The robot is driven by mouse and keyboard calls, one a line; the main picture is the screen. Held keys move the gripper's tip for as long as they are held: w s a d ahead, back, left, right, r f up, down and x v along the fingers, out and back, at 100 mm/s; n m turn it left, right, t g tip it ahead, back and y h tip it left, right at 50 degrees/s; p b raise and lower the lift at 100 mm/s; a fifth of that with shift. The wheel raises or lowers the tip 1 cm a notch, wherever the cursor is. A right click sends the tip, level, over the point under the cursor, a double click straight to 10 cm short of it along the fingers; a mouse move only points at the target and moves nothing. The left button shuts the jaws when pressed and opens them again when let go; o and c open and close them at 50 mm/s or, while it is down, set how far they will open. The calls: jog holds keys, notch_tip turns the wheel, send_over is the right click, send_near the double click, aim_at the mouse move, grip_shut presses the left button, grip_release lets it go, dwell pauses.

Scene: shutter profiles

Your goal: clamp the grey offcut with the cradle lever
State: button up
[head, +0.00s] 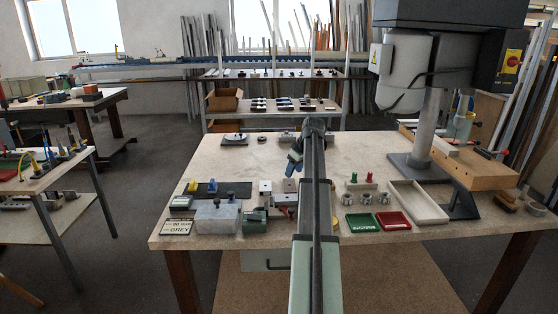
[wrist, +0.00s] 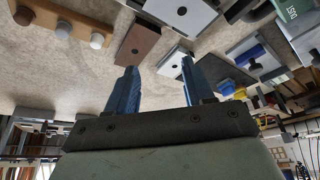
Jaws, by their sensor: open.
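My gripper (head: 296,163) is held above the middle of the bench, its two blue fingers apart and empty. In the wrist view, my gripper (wrist: 160,66) has a small pale grey block (wrist: 174,64) with a dark spot behind the gap between its fingertips. I cannot tell whether that block is the grey offcut. A brown block (wrist: 138,42) and a white block (wrist: 180,12) are beside it. In the head view, the pale blocks (head: 265,187) and a pinkish block (head: 290,186) stand left of my arm, near a small red part (head: 286,211). I cannot clearly identify the cradle or its lever.
A pale grey box (head: 217,217), a green box (head: 255,220) and a sign reading GREY (head: 178,227) are at front left. A green tray (head: 362,222), a red tray (head: 393,220) and a beige tray (head: 417,202) lie right. A column machine (head: 434,130) stands beyond.

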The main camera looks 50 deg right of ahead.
jog(key=w+d+m+g+h, duration=0.1)
jog(key=d+m+g+h, duration=0.15)
jog(key=d+m, duration=0.6)
jog(key=w+a+m, duration=0.1)
jog(key=w+a, duration=0.1)
jog(key=w, duration=0.3)
jog(key=w+a+m+h, duration=0.1)
jog(key=w+a, duration=0.2)
jog(key=w, duration=0.2)
jog(key=shift+a+f, duration=0.2)
jog(key=shift+a, duration=0.1)
jog(key=shift+t, duration=0.25)
jog(key=shift+c, duration=0.2)
